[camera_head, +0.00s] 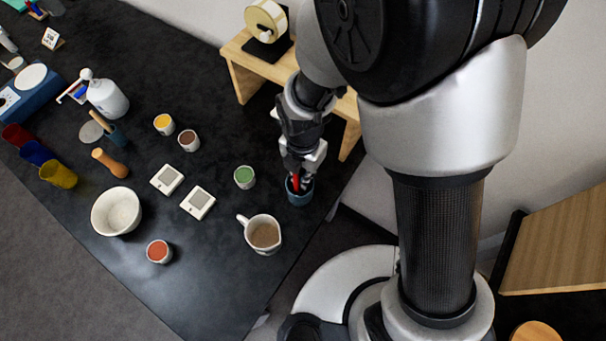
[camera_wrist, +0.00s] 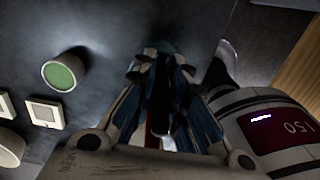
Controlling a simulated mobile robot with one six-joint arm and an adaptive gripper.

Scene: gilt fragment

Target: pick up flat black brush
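My gripper (camera_head: 299,181) points down at a small dark blue cup (camera_head: 299,198) near the table's right edge. A red item (camera_head: 295,182) shows at the fingertips, at the cup's mouth. In the wrist view, my gripper (camera_wrist: 162,73) has its fingertips at the cup's teal rim (camera_wrist: 160,46). A dark, narrow shape lies between the fingers, with a red strip (camera_wrist: 153,130) lower down. I cannot tell whether the dark shape is the flat black brush, or whether the fingers touch it. The inside of the cup is mostly hidden.
A green paint pot (camera_head: 244,176) and a mug of brown liquid (camera_head: 263,234) stand left of the cup. Two white square devices (camera_head: 198,202) lie farther left, near a white bowl (camera_head: 116,211). A wooden bench (camera_head: 245,75) with a yellow spool stands behind.

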